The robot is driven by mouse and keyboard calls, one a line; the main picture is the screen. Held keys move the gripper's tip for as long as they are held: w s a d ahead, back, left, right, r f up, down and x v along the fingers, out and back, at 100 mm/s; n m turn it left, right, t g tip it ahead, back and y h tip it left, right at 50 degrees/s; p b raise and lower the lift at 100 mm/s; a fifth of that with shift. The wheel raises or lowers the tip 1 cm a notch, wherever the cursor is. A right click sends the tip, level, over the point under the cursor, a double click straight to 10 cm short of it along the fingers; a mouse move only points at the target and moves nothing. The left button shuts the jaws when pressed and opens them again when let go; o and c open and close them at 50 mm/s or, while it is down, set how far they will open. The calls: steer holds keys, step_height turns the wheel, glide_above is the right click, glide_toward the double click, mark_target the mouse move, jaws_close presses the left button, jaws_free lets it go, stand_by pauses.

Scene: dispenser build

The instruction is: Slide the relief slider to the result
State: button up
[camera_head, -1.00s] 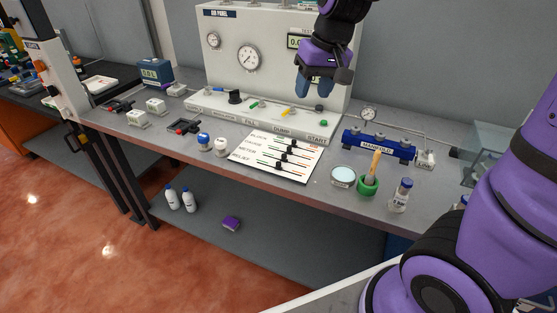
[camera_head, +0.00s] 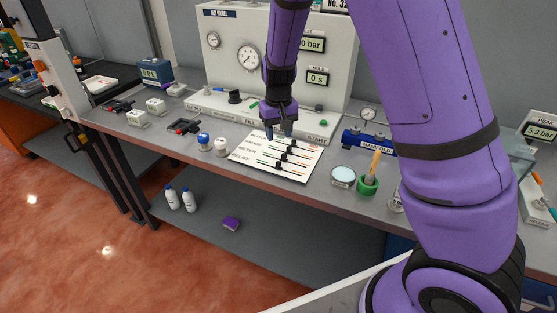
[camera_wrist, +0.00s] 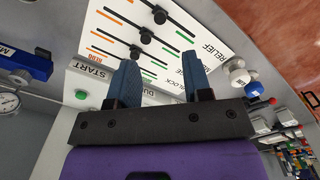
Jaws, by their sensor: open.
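The white slider board (camera_head: 262,168) lies on the bench with several black knobs on slotted tracks. The relief slider's knob (camera_head: 278,164) is on the row nearest the bench's front edge, around mid-track. In the wrist view the relief slider (camera_wrist: 160,17) is at the top, on the track beside the RELIEF label. My gripper (camera_head: 277,132) points down over the board's back edge, beyond the relief row. In the wrist view my gripper (camera_wrist: 160,75) has its blue fingers apart with nothing between them. A readout under a PEAK label (camera_head: 541,132) shows what looks like 6.3 bar.
The air panel (camera_head: 225,75) stands behind the board. The blue manifold (camera_head: 372,150), a round dish (camera_head: 343,176) and a green cup (camera_head: 367,186) sit to the right. Two knobbed items, one blue-topped (camera_head: 203,140) and one white-topped (camera_head: 221,147), stand close on the left.

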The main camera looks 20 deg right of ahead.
mark_target(279, 163)
step_height(279, 163, down, 11)
steer(key=shift+r, duration=0.15)
stand_by(0.4)
jaws_close()
